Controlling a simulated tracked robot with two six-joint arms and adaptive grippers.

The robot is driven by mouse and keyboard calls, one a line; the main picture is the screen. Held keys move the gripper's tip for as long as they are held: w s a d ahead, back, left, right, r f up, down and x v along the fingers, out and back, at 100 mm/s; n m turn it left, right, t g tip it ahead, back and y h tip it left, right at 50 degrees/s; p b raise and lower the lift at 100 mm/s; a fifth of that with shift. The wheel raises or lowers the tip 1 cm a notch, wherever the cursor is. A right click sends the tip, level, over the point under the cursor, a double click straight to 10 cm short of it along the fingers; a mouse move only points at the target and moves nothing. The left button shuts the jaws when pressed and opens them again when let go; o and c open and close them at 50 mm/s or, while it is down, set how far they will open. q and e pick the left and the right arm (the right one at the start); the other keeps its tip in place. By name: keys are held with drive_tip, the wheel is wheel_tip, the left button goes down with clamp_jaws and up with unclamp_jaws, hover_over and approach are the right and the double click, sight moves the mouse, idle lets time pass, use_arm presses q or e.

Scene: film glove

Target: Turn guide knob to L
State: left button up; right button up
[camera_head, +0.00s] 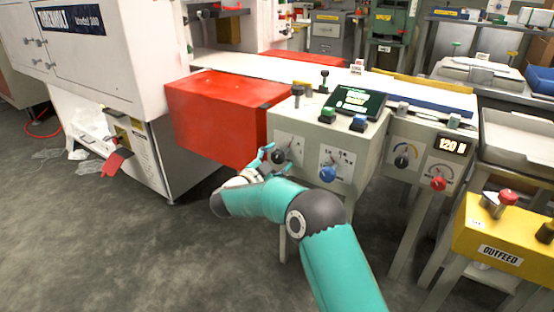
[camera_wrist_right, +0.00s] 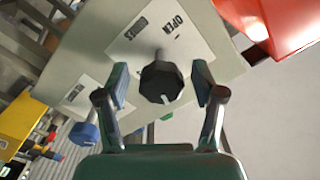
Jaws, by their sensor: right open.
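The black faceted guide knob (camera_wrist_right: 160,83) sits on a white label reading "OPEN" and "GUIDES" on the grey control box. A white mark on the knob points toward the bottom of the wrist view. In the head view the knob (camera_head: 279,157) is at the box's left front, partly covered by my gripper. My right gripper (camera_wrist_right: 162,84) is open, with one finger on each side of the knob and a visible gap on both sides. It also shows in the head view (camera_head: 272,158). My left gripper is not in view.
A blue knob (camera_head: 328,174) is just right of the guide knob. A red box (camera_head: 215,115) stands close on the left. A screen (camera_head: 355,102) and push buttons are on top. A red knob (camera_head: 438,184) and a yellow outfeed box (camera_head: 505,235) are farther right.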

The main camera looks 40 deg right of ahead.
drive_tip(key=v, duration=1.2)
drive_tip(key=shift+d+f, duration=0.1)
drive_tip(key=shift+f, duration=0.05)
